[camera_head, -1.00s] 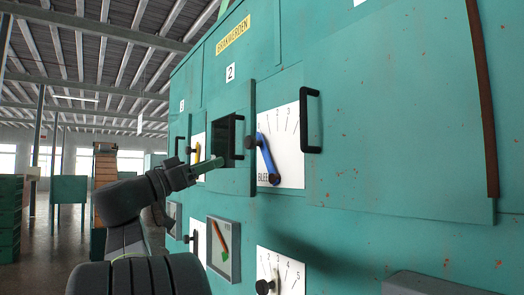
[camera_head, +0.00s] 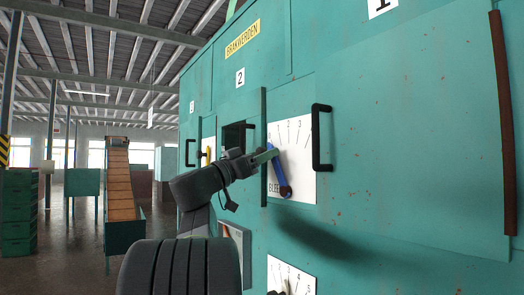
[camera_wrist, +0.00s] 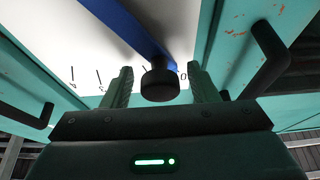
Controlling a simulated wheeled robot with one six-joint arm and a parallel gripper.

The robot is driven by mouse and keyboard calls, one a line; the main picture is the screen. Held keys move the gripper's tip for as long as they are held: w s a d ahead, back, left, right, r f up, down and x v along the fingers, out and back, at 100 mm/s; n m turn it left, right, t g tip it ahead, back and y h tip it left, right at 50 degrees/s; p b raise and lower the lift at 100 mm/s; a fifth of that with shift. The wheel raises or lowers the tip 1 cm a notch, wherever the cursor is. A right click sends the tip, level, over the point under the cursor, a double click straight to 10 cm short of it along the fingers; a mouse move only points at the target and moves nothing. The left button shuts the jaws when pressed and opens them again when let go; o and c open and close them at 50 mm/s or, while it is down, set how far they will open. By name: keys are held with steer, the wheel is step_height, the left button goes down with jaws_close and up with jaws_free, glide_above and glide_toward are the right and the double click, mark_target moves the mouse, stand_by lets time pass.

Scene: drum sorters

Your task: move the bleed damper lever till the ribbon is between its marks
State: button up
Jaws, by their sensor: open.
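The bleed damper lever (camera_head: 279,175) is a blue bar on a white scale plate (camera_head: 301,170) marked with numbers. Its lower end sits on a dark reddish pivot over the plate's lettering. In the wrist view the blue lever (camera_wrist: 136,25) ends in a round black knob (camera_wrist: 159,84). My gripper (camera_head: 272,154) is at the upper end of the lever. In the wrist view my gripper (camera_wrist: 159,88) is open, with one green finger on each side of the knob and gaps showing. The gauge (camera_head: 235,243) below left is mostly hidden by my arm, and I cannot see its ribbon.
Black handles stand out from the panel at the right (camera_head: 321,137) and left (camera_head: 190,152) of the plate. The black handle also shows close by in the wrist view (camera_wrist: 270,55). An open hatch is left of the plate. A second scale (camera_head: 290,277) sits below.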

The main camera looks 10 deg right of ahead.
jaws_close()
steer(key=shift+s+f+m+b, duration=0.15)
steer(key=shift+m+b, duration=0.15)
steer(key=shift+b, duration=0.5)
steer(key=shift+s+d+m+g+b, duration=0.3)
steer(key=shift+m+g+b, duration=0.35)
steer(key=shift+b, duration=0.55)
steer(key=m+b, duration=0.1)
steer(key=s+r+m+g+b, duration=0.1)
steer(key=shift+s+d+h+b, duration=0.1)
steer(key=shift+s+h+b, duration=0.05)
steer(key=shift+h+b, duration=0.2)
steer(key=shift+s+d+r+m+g+b, duration=0.15)
steer(key=shift+s+r+m+g+b, duration=0.2)
steer(key=shift+m, duration=0.4)
